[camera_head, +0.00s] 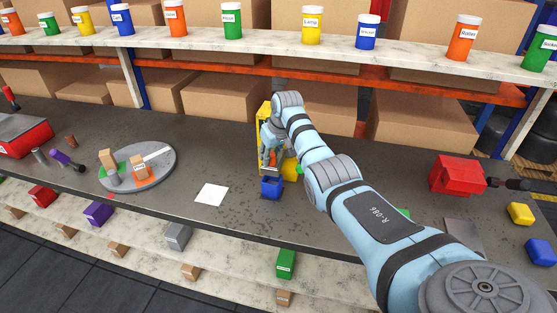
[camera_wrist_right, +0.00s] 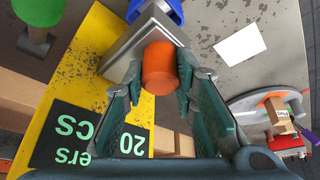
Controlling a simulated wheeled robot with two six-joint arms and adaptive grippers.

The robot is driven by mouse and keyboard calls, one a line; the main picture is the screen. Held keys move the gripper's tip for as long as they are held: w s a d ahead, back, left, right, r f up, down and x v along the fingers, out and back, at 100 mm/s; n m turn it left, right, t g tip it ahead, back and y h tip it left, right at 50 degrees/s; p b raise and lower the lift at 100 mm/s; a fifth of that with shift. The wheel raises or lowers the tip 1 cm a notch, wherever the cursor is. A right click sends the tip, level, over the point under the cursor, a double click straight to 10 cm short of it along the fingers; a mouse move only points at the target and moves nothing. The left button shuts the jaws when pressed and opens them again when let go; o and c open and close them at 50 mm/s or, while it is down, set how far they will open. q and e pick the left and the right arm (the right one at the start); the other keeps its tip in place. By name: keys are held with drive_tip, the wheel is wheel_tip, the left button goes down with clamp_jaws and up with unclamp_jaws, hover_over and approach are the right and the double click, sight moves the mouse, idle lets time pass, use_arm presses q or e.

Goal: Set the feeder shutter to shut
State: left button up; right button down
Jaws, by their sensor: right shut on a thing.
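The feeder is a tall yellow housing (camera_head: 264,113) at the back of the dark bench, mostly hidden behind my right arm in the head view. In the wrist view its yellow face (camera_wrist_right: 92,65) carries a dark label with pale green letters. A grey metal plate (camera_wrist_right: 128,42), which looks like the shutter, bears an orange cylindrical knob (camera_wrist_right: 160,68). My right gripper (camera_wrist_right: 163,82) is shut on this knob, one finger on each side. In the head view the right gripper (camera_head: 270,154) is at the feeder's front. My left gripper is not in view.
A blue bin (camera_head: 271,188) stands just in front of the feeder. A white card (camera_head: 211,194) lies to its left, then a round grey turntable (camera_head: 166,176) with blocks. A red block-shaped device (camera_head: 457,175) stands right. A shelf (camera_head: 270,43) of labelled jars runs behind.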

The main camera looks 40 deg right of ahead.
drive_tip(key=shift+w+r, duration=0.1)
drive_tip(key=c, duration=1.5)
unclamp_jaws()
drive_tip(key=shift+d, duration=0.15)
drive_tip(key=shift+c, duration=0.2)
drive_tip(key=shift+o, duration=1.2)
drive_tip(key=shift+w, duration=0.1)
drive_tip(key=shift+w+f, duration=0.1)
drive_tip(key=shift+f, duration=0.1)
drive_tip(key=shift+r, duration=0.2)
drive_tip(key=v, duration=1.1)
drive_tip(key=shift+r, duration=0.3)
drive_tip(key=shift+f, duration=0.15)
